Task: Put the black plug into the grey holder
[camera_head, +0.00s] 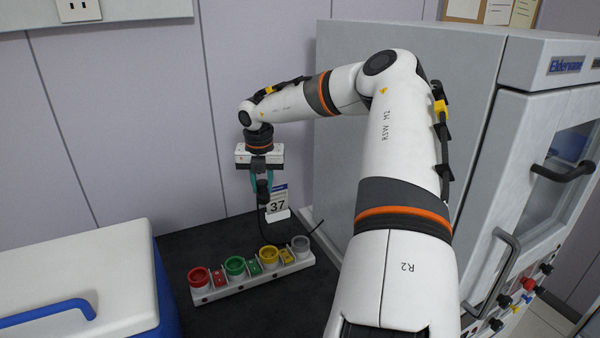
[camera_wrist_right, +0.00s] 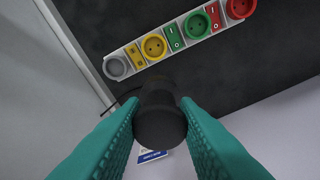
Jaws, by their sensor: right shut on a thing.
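My right gripper (camera_head: 262,183) points down over the back of the dark bench. Its teal fingers are shut on the black plug (camera_head: 263,192), which hangs above the bench with a black cable trailing below it. In the right wrist view the plug (camera_wrist_right: 160,118) sits between the two fingers. The grey holder (camera_head: 300,243) is the round cup at the right end of the white socket strip; in the right wrist view the grey holder (camera_wrist_right: 115,67) is at the strip's left end. The plug is apart from it. My left gripper is not in view.
The white strip (camera_head: 255,281) also carries a red socket (camera_head: 199,277), a green socket (camera_head: 235,267) and a yellow socket (camera_head: 269,257), with switches between. A card marked 37 (camera_head: 278,205) stands behind. A white box with a blue handle (camera_head: 75,280) is left; a grey cabinet (camera_head: 400,40) is right.

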